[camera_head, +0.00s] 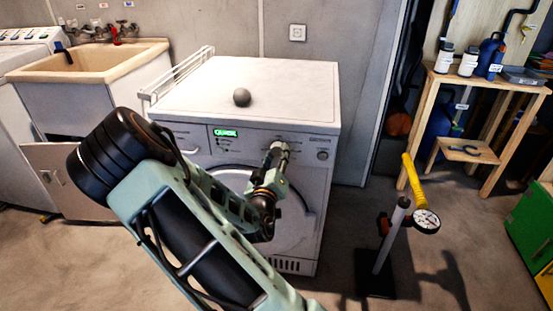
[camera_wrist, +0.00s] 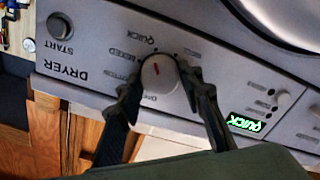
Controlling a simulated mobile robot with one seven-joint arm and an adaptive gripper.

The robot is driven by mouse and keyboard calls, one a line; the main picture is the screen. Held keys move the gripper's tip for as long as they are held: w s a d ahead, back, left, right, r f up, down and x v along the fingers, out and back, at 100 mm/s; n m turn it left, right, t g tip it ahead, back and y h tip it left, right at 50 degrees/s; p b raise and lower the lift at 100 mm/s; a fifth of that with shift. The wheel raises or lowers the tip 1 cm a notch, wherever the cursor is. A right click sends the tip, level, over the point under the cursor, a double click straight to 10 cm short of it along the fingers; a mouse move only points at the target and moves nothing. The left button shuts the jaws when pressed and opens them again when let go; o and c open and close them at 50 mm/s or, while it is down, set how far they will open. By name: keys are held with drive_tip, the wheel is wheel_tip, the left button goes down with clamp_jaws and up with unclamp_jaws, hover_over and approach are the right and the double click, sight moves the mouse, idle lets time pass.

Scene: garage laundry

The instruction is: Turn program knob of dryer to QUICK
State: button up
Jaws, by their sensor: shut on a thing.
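The white dryer (camera_head: 310,110) stands in the middle of the head view. Its green-lit display (camera_head: 225,133) reads QUICK, and it also shows upside down in the wrist view (camera_wrist: 246,123). The round program knob (camera_wrist: 158,72) has a short red mark and printed labels around it, one reading QUICK. My gripper (camera_wrist: 160,82) has one finger on each side of the knob and is shut on it. In the head view my gripper (camera_head: 279,150) is at the control panel and hides the knob. Which label the red mark lines up with is hard to tell.
A grey ball (camera_head: 242,97) rests on the dryer top. A sink (camera_head: 85,65) is to the left; a floor pump (camera_head: 395,225) and wooden shelf (camera_head: 485,85) are right.

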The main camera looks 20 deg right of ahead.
drive_tip(key=shift+m, duration=0.5)
drive_tip(key=o, duration=1.2)
drive_tip(key=shift+c, duration=0.2)
drive_tip(key=v, duration=0.7)
drive_tip(key=shift+s+a, duration=0.2)
